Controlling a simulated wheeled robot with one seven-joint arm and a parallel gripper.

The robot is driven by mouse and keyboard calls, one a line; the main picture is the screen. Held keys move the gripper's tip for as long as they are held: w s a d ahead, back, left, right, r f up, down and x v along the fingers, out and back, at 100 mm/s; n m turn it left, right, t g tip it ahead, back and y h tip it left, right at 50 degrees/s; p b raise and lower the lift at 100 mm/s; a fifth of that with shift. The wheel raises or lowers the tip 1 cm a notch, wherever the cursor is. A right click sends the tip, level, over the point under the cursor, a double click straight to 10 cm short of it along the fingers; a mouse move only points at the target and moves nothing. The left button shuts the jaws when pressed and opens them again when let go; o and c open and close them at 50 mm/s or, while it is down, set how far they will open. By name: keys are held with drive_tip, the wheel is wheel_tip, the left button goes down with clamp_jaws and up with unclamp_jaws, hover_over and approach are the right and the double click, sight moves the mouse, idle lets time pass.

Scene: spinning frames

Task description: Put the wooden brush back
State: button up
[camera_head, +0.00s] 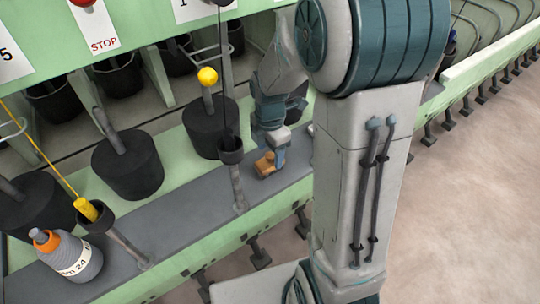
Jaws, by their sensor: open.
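A small orange-brown wooden object (265,166), which looks like the wooden brush, sits on the grey ledge of the spinning frame. My gripper (273,156) points down right at it, from above and behind. The jaws are open. The fingertips are small and partly hidden, so I cannot tell whether they touch the brush or stand around it. The bare grey ledge (185,218) runs along the green machine.
A grey bottle (72,256) with an orange cap stands at the ledge's left. Thin posts with black cups (231,152) rise from the ledge. Black cans (127,165) stand behind. A STOP sign (103,44) is at upper left. Open floor lies right.

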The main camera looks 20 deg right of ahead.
sight(270, 155)
wheel_tip(270, 155, up, 8)
drive_tip(key=shift+f+p, duration=0.1)
drive_tip(key=shift+p, duration=0.5)
drive_tip(key=s+r+m+t, duration=0.2)
drive_tip(key=s+r+m, duration=0.2)
drive_tip(key=s+m, duration=1)
drive_tip(key=shift+m, duration=3.8)
drive_tip(key=shift+w+r, duration=0.1)
drive_tip(key=shift+c, duration=0.3)
